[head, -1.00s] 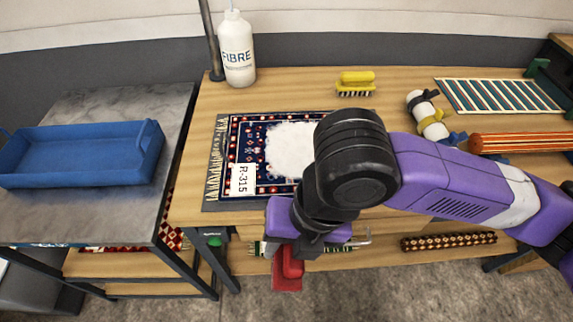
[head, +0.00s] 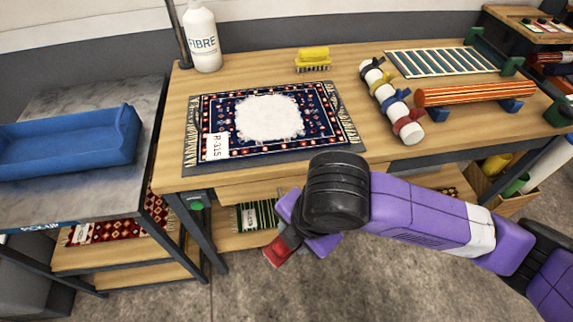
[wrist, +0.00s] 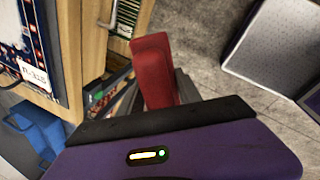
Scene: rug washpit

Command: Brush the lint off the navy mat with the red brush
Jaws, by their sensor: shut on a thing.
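The navy mat (head: 330,122) lies flat on the wooden table, with a patterned border and a tag reading R-315. A large white patch of lint (head: 268,117) covers its middle. My gripper (head: 290,238) is in front of the table's near edge, below the tabletop, and shut on the red brush (head: 276,252). The red brush also shows in the wrist view (wrist: 153,70), standing out from my gripper (wrist: 165,103). Its bristles cannot be made out. The brush is clear of the mat. A corner of the mat shows in the wrist view (wrist: 14,45).
A yellow brush (head: 313,57) and a white FIBRE bottle (head: 203,42) stand behind the mat. A white roll with coloured straps (head: 392,103), a striped rack (head: 440,62) and an orange striped roll (head: 475,93) lie right. A blue tray (head: 65,143) sits on the left table.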

